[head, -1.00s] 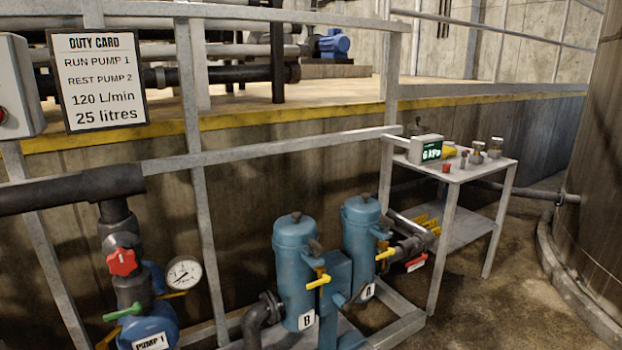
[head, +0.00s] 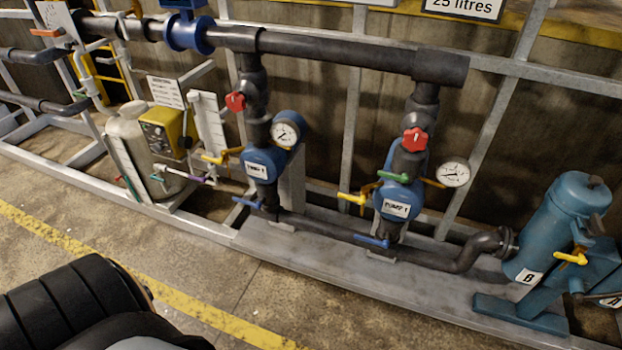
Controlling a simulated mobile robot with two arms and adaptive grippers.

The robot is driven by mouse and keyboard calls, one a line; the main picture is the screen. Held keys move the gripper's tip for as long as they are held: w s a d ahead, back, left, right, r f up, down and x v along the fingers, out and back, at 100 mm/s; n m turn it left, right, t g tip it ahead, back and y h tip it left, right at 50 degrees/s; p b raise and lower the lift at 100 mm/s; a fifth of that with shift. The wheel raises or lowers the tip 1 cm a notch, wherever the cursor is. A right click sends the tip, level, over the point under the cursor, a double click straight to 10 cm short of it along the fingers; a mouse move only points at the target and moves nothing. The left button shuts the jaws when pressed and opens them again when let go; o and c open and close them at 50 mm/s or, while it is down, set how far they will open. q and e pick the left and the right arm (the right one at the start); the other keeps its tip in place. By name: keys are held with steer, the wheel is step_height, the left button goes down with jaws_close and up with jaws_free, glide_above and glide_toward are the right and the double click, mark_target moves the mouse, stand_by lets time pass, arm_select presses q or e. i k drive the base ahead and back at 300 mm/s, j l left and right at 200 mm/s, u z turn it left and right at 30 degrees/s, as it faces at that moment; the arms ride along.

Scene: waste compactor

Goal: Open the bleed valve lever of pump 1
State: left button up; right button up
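Pump 1 (head: 405,192) is a blue pump with a white "PUMP 1" label, right of the middle in the head view. A green lever (head: 392,177), a yellow lever (head: 351,199) and an orange lever (head: 434,183) stick out around its body. A blue lever (head: 372,241) is on the pipe below, and a red knob (head: 415,140) is on the pipe above. No tag shows which lever is the bleed valve. A round gauge (head: 453,174) sits at the pump's right. Neither gripper is in view.
A similar blue pump (head: 265,165) stands to the left, its label too small to read surely. Blue filter B (head: 568,220) is at the right. A beige tank (head: 136,145) and yellow box (head: 167,132) stand at the left.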

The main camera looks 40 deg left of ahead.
mark_target(362, 200)
steer(key=u, duration=0.8)
